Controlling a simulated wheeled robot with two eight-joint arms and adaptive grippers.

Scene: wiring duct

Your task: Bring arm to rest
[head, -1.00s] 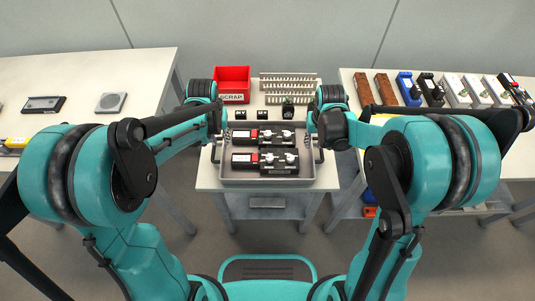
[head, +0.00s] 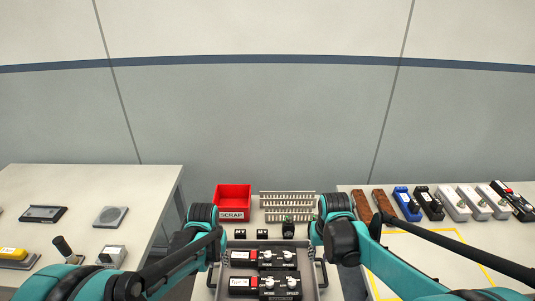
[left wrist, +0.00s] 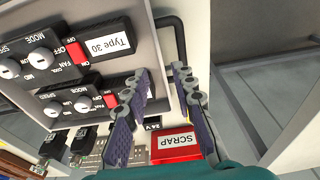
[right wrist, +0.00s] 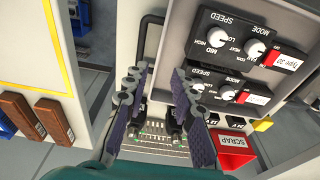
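The grey tray (head: 307,268) lies on the middle table and holds two black control modules (head: 278,260) with white knobs, red switches and labels; one label reads Type 30 in the left wrist view (left wrist: 112,42). My left gripper (left wrist: 160,78) is open and empty near the tray's black left handle (left wrist: 172,20). My right gripper (right wrist: 158,76) is open and empty near the black right handle (right wrist: 150,25). Whether any finger touches a handle cannot be told.
A red SCRAP bin (head: 233,197) and a pale slotted rack (head: 287,206) stand behind the tray. The left table (head: 80,185) carries several small parts. The right table (head: 425,215) carries a row of brown, blue, black and white parts. A plain wall rises behind.

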